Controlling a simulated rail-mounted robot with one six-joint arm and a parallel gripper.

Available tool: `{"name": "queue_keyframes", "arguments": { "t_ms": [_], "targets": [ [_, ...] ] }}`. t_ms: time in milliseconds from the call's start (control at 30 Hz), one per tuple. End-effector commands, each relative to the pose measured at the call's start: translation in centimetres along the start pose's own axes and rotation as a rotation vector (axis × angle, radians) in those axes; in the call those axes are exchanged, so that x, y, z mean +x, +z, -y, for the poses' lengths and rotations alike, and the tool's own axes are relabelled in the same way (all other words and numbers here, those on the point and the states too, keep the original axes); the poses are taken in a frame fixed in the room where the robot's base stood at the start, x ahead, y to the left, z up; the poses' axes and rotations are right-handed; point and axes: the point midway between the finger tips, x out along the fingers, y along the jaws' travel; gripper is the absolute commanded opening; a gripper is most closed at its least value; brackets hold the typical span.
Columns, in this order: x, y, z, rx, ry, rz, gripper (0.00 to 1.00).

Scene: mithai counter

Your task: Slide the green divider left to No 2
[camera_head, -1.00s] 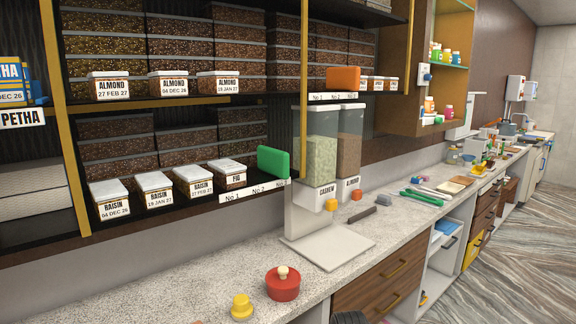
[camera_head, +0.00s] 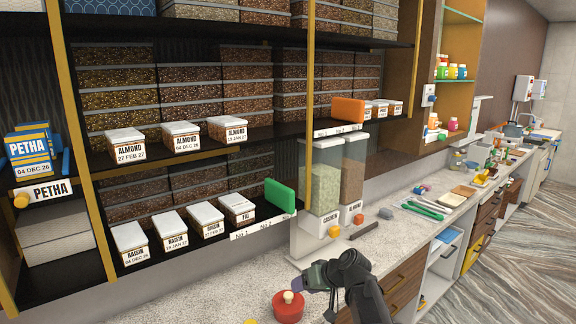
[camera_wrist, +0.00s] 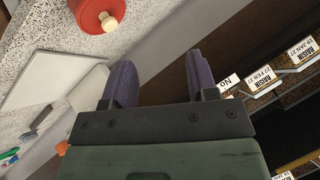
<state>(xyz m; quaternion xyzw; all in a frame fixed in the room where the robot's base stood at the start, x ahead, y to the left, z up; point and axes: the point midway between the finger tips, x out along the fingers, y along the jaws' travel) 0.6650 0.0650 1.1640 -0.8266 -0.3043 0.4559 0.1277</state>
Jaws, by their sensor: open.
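The green divider (camera_head: 280,196) stands upright on the lower shelf, right of the box labelled FIG (camera_head: 237,209). Below it, a white strip (camera_head: 262,229) on the shelf edge reads No 1 and No 2; the number at its right end is not legible. The divider stands toward the strip's right part, beyond No 2. My gripper (camera_head: 307,281) is low over the counter, in front of and below the shelf, apart from the divider. In the wrist view, my gripper (camera_wrist: 160,82) has its two purple fingers spread with nothing between them. The divider does not show there.
Several RAISIN boxes (camera_head: 172,230) stand left of the FIG box. An orange divider (camera_head: 347,110) is on the shelf above. A cashew dispenser (camera_head: 321,185) stands right of the green divider. A red pot (camera_head: 288,308) sits on the counter below my gripper.

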Motion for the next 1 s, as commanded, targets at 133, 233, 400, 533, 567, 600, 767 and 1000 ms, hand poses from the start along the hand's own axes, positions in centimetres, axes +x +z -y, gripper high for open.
{"name": "queue_keyframes", "arguments": {
  "t_ms": [133, 233, 400, 533, 567, 600, 767, 1000],
  "targets": [
    [-3.8, -17.8, 0.8, -0.268, -0.104, -0.556, 0.53],
    [-4.9, -21.2, -0.6, -0.390, -0.006, -0.782, 0.53],
    [-5.6, -21.7, -1.1, -0.524, 0.111, -0.836, 0.53],
    [-5.5, -21.8, -1.1, -0.531, 0.112, -0.834, 0.53],
    [-5.3, -21.9, -1.0, -0.531, 0.111, -0.834, 0.53],
    [-5.1, -22.2, -1.0, -0.531, 0.110, -0.834, 0.53],
    [-3.3, -24.2, -0.8, -0.530, 0.109, -0.833, 0.53],
    [0.6, -28.4, -0.1, -0.531, 0.107, -0.832, 0.53]
  ]
}}
